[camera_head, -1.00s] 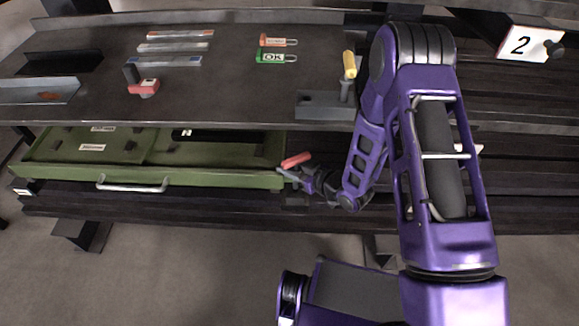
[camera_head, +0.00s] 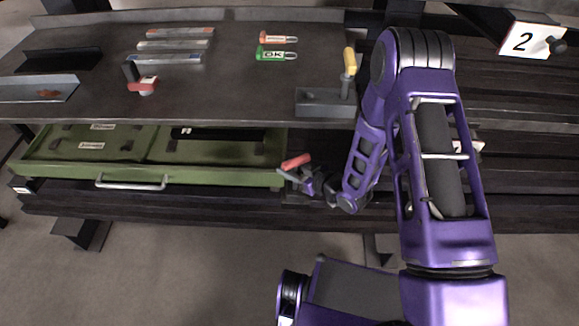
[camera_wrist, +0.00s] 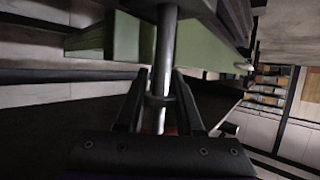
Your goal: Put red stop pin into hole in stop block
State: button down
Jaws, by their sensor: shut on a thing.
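The red stop pin (camera_head: 296,161) is in my gripper (camera_head: 288,172), beside the right front corner of the green drawer in the head view. In the wrist view its grey metal shaft (camera_wrist: 166,45) runs between the two fingers of my gripper (camera_wrist: 160,98), which are shut on it. A dark grey block (camera_head: 322,104), seemingly the stop block, sits at the table's front edge, above and right of my gripper in the picture. A yellow-handled pin (camera_head: 349,62) stands upright at its right end. I cannot make out a free hole in the block.
The open green drawer (camera_head: 225,180) with a metal handle (camera_head: 131,184) juts out below the table (camera_head: 225,100). Dark shelf beams lie behind my arm.

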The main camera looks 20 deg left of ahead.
jog(key=shift+f, duration=0.15)
jog(key=shift+c, duration=2.4)
grip_release()
jog(key=shift+s, duration=0.1)
jog(key=p+v, duration=0.1)
jog(key=v, duration=1.6)
jog(key=shift+d+p, duration=0.2)
jog(key=shift+p, duration=0.2)
